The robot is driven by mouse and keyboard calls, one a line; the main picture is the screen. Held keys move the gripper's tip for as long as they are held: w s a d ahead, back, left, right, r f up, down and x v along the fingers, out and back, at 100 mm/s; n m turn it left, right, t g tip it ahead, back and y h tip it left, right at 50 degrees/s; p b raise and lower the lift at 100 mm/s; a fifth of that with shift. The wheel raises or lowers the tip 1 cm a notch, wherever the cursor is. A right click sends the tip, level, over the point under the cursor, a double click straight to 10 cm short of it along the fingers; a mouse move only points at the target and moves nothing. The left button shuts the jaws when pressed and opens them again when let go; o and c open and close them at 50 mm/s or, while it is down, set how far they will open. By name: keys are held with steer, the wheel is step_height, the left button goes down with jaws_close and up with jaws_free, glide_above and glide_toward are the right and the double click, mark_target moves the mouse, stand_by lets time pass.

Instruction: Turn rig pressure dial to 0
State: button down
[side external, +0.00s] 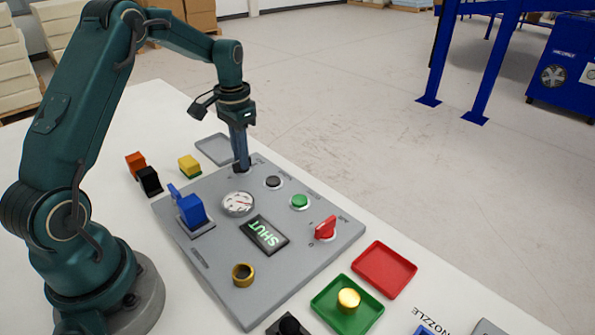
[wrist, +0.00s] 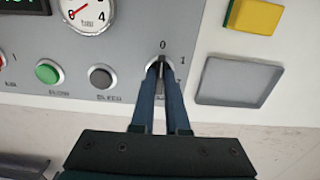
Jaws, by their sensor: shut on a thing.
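The grey rig panel (side external: 205,265) lies on the white table. The pressure dial (wrist: 162,64) is a small dark knob in a pale ring near the panel's edge. Labels 0 and 1 show beside it in the wrist view; its knob seems to point roughly toward the 0, though the fingers partly cover it. My gripper (wrist: 160,73) is shut on the dial knob, one finger on each side. In the side view my gripper (side external: 241,167) points straight down at the panel's far corner and hides most of the dial. The round gauge (side external: 238,204) has a white face.
The panel also carries a black button (side external: 273,182), a green button (side external: 299,200), a red knob (side external: 325,228), a blue lever block (side external: 192,211), a brass ring (side external: 243,274) and a display (side external: 264,237) reading SHUT. A grey tray (wrist: 240,83) and a yellow block (wrist: 252,14) are nearby.

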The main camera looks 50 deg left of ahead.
steer(key=c, duration=0.9)
jaws_free()
steer(key=shift+r, duration=0.1)
steer(key=shift+r, duration=2.55)
